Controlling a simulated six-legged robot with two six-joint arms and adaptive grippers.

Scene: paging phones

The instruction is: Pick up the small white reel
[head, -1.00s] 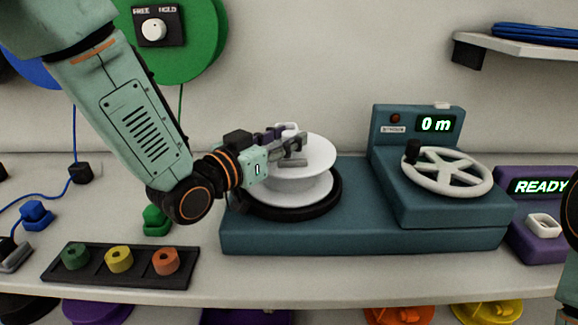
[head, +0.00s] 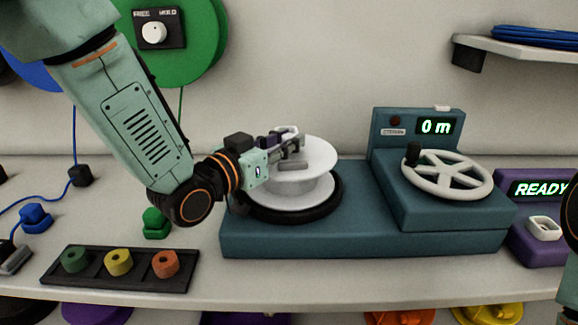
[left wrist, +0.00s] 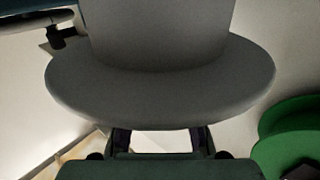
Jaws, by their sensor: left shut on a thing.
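The small white reel (head: 306,186) sits on the black round platter (head: 330,206) of the teal machine, its axis upright. My left gripper (head: 298,143) reaches in from the left and is shut on the reel at its top. In the left wrist view the reel (left wrist: 160,88) fills the middle as a large grey shape just ahead of the gripper. The fingertips are partly hidden there. My right gripper is not seen; only a dark part of that arm shows at the right edge.
The teal machine (head: 300,238) carries a white spoked handwheel (head: 448,174) and a "0 m" display (head: 436,126). A purple READY box (head: 540,190) stands to its right. A black tray (head: 118,281) with three coloured plugs lies front left. A shelf (head: 530,48) is at upper right.

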